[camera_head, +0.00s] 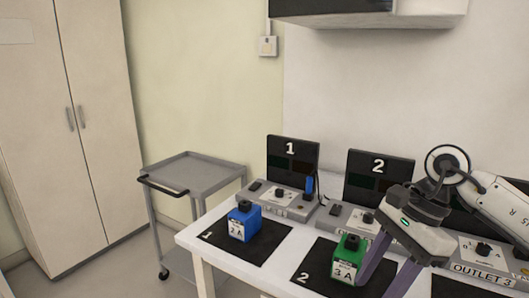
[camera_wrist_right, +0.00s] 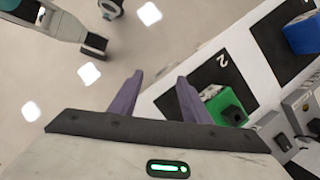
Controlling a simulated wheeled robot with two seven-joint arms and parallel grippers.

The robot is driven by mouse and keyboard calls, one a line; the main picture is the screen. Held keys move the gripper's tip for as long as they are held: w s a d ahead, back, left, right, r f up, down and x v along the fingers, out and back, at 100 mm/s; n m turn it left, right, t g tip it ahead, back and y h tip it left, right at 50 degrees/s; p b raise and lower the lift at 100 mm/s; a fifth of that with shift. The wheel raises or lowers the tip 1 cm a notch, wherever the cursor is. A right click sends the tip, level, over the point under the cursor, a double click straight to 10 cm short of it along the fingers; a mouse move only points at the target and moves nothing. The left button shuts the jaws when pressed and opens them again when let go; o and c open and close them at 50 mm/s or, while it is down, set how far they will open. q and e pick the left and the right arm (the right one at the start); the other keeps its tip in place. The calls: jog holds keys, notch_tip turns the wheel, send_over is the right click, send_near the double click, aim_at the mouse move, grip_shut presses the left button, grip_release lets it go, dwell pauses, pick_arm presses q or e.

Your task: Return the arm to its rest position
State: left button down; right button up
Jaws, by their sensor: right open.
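My right gripper (camera_head: 377,287) is open, its two purple fingers pointing down at the front right. In the right wrist view, the space between its fingertips (camera_wrist_right: 157,78) is empty. The green block (camera_head: 349,259) marked 3A, with a black knob, stands on the mat numbered 2. In the head view a finger overlaps its right edge; in the right wrist view the block (camera_wrist_right: 222,108) lies just right of the fingers, outside them. Whether they touch is unclear. The blue block (camera_head: 244,222) marked 2A stands on mat 1.
Consoles with black panels 1 (camera_head: 292,160) and 2 (camera_head: 378,171) line the back of the white table (camera_head: 262,273). Outlet 3 (camera_head: 484,254) is at the right, partly behind my arm. A grey cart (camera_head: 187,171) stands left of the table, with floor between it and the cabinet (camera_head: 63,120).

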jog(key=s+a+f+m+g+y, duration=0.1)
jog(key=s+a+m+y, duration=0.2)
jog(key=a, duration=0.6)
jog(key=s+a+f+m+g+y, duration=0.1)
jog(key=s+a+y, duration=0.2)
jog(key=a+y, duration=0.45)
jog(key=w+a+r+m+t+y, duration=0.2)
jog(key=a+r+m+t+y, duration=0.35)
jog(key=m, duration=0.75)
jog(key=w+d+f+m+t+h, duration=0.2)
jog(key=d+f+m+t+h, duration=0.5)
jog(key=m, duration=0.6)
jog(key=w+d+f+m+t+h, duration=0.1)
jog(key=d+f+m+t+h, duration=0.5)
jog(key=f+m, duration=0.55)
pick_arm(q)
jog(key=shift+s+f, duration=0.2)
jog(key=shift+s, duration=0.3)
pick_arm(e)
jog(key=s+d+f+m+g+h, duration=0.2)
jog(key=s+f+m, duration=0.4)
jog(key=s+f, duration=0.3)
jog(key=s+d+f+m+g+h, duration=0.2)
jog(key=s+d+f+m+g, duration=0.1)
jog(key=s+f+m+g, duration=0.2)
jog(key=s+f+m, duration=0.2)
jog(key=s+f, duration=0.2)
jog(key=f, duration=0.2)
jog(key=shift+d+h, duration=0.2)
jog(key=shift+h, duration=0.2)
